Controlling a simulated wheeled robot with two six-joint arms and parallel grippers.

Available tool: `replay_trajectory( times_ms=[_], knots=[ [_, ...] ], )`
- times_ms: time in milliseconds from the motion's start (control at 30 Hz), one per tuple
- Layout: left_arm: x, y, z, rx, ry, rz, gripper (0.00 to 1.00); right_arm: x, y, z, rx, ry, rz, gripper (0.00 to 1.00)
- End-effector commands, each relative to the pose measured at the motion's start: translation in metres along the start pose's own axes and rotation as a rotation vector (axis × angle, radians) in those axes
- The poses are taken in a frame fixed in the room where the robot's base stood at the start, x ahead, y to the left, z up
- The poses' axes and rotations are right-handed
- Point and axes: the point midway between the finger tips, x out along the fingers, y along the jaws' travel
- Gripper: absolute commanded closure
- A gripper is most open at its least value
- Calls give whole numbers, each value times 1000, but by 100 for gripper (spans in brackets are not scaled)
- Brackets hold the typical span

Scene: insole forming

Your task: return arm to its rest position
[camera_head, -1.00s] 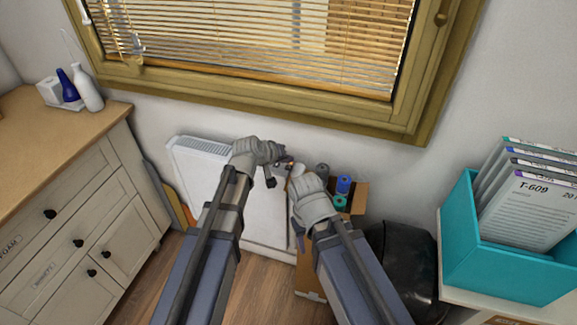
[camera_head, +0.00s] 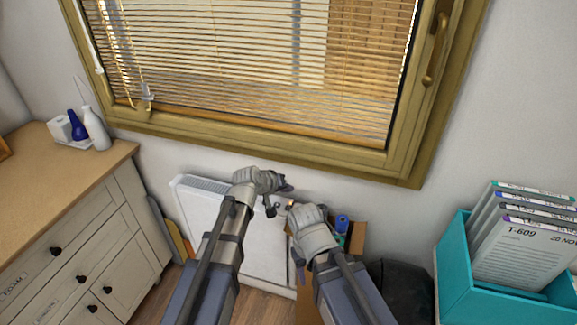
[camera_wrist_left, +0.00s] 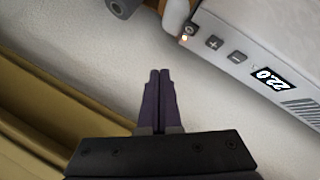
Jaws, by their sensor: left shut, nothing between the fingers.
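My left gripper (camera_head: 284,184) is in front of the wall, above the white heater, in the head view. In the left wrist view its two dark fingers (camera_wrist_left: 160,90) lie together, shut, with nothing between them. My right gripper (camera_head: 295,262) is beside it on the right; its fingers are small and partly hidden by the wrist, so its opening cannot be made out. Both arms reach forward from the bottom of the head view, close together.
The white heater (camera_head: 196,196) stands against the wall; its display shows in the left wrist view (camera_wrist_left: 268,78). A window (camera_head: 270,155) is above. A wooden-topped cabinet (camera_head: 62,170) stands left. A cardboard box (camera_head: 358,238) and dark bin (camera_head: 403,290) stand right, near a teal file box (camera_head: 490,298).

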Motion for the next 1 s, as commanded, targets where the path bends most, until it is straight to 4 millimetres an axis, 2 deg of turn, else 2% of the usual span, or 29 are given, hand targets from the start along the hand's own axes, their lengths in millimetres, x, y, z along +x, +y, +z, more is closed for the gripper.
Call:
replay_trajectory(
  times_ms=[100,167,267,400,500,600,767,1000],
  knots=[
    [-1,0,4,7,-8,-4,100,0,0,0,0,0,0,50],
    [-5,0,16,32,-41,-21,100,-2,0,0,1,0,0,50],
    [-19,-2,60,120,-157,-86,100,-6,1,0,0,0,0,50],
    [-55,-20,134,280,-382,-235,100,-13,1,1,0,0,0,50],
    [-87,-37,173,370,-523,-344,100,-17,2,1,0,0,0,50],
    [-114,-51,198,432,-629,-434,100,-20,2,1,0,0,0,50],
    [-139,-63,216,474,-716,-513,100,-21,2,1,0,0,0,50],
    [-141,-64,217,479,-730,-526,100,-21,2,1,0,0,0,50]
  ],
)
